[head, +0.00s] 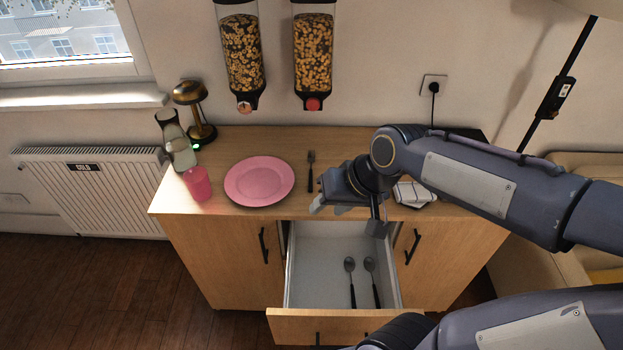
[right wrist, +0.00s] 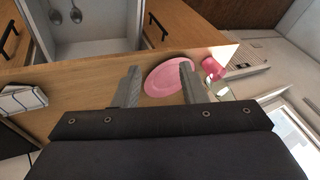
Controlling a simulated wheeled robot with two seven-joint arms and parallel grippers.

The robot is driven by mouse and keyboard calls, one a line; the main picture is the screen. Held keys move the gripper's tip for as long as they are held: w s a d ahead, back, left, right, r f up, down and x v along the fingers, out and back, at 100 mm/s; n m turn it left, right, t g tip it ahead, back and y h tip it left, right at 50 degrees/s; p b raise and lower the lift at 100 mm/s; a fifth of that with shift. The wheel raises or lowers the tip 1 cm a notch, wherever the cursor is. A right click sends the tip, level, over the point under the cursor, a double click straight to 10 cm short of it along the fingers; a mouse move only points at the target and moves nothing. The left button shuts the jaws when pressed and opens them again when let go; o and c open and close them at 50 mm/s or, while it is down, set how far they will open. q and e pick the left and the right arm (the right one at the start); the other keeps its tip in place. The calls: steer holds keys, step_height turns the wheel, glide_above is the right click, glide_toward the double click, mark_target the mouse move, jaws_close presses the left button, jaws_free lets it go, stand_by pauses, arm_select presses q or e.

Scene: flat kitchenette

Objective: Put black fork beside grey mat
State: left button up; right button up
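The fork (head: 310,172), with a black handle and greyish tines, lies on the wooden counter just right of the pink plate. Its tines point toward the wall. My right gripper (head: 323,206) is just right of and in front of the fork, near the counter's front edge. In the right wrist view its two fingers (right wrist: 160,67) are well apart with nothing held between them. I cannot make out the fork in that view. I see no grey mat on the visible counter; my right arm hides part of its right side. My left gripper is not in view.
An open drawer (head: 290,268) holds two spoons (head: 350,276). The pink plate (head: 259,181), pink cup (head: 198,184), glass carafe (head: 179,147) and lamp (head: 197,105) stand left. A striped cloth (head: 412,193) lies right. Two cereal dispensers (head: 241,50) hang above.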

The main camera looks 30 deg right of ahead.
steer(key=w+d+f+m+h+b, duration=0.1)
steer(key=w+d+f+h+b, duration=0.2)
steer(key=w+f, duration=0.5)
steer(key=m+g+h+b, duration=0.1)
steer(key=h+b, duration=0.1)
glide_toward(310, 189)
steer(key=shift+w+d+f, duration=0.25)
steer(key=shift+w+f, duration=0.15)
steer(key=shift+f, duration=0.15)
steer(key=p+x, duration=0.1)
steer(key=x, duration=0.5)
steer(key=shift+f+p, duration=0.35)
steer(key=shift+f, duration=0.05)
steer(key=shift+s, duration=0.1)
jaws_close()
